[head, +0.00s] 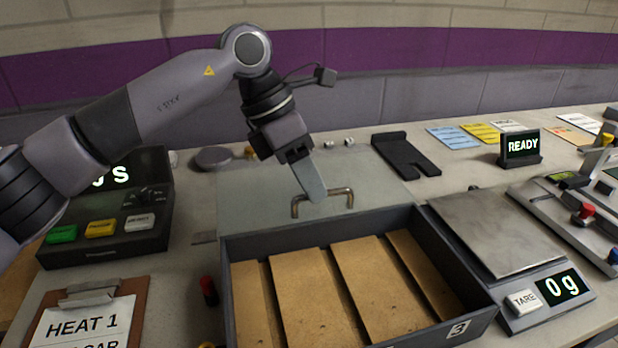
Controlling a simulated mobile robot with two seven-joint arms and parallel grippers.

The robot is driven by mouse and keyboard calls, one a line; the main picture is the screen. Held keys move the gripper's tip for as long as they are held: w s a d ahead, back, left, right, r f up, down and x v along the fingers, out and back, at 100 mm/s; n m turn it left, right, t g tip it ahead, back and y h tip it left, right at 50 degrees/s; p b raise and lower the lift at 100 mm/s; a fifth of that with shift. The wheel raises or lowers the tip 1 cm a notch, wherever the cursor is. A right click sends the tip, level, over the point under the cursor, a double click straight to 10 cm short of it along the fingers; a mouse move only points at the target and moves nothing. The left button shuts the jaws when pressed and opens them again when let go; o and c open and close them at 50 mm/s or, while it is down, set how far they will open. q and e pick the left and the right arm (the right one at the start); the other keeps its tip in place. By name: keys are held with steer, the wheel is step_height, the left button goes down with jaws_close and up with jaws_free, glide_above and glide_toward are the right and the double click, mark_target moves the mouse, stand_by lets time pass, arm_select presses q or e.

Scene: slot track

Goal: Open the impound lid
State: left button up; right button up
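A pale, flat translucent panel (250,190) with a bronze bar handle (322,196) is behind the open dark box and looks like the impound lid. I cannot tell whether it lies flat or is tilted. My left gripper (311,186) points down with its fingertips at the handle, overlapping it in the view. Only one flat finger face shows, so I cannot tell whether it is open, shut or touching the handle. My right gripper is not in view.
The dark box (228,300) in front holds several brown boards. A scale (500,230) reading 0 g stands at right, a button console (105,248) and clipboard (140,290) at left. A black forked piece (405,152) and a READY display (520,147) are farther back.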

arm_select(q)
steer(key=v, duration=0.6)
steer(key=shift+r, duration=0.35)
steer(key=shift+a+r, duration=0.1)
steer(key=shift+a, duration=0.05)
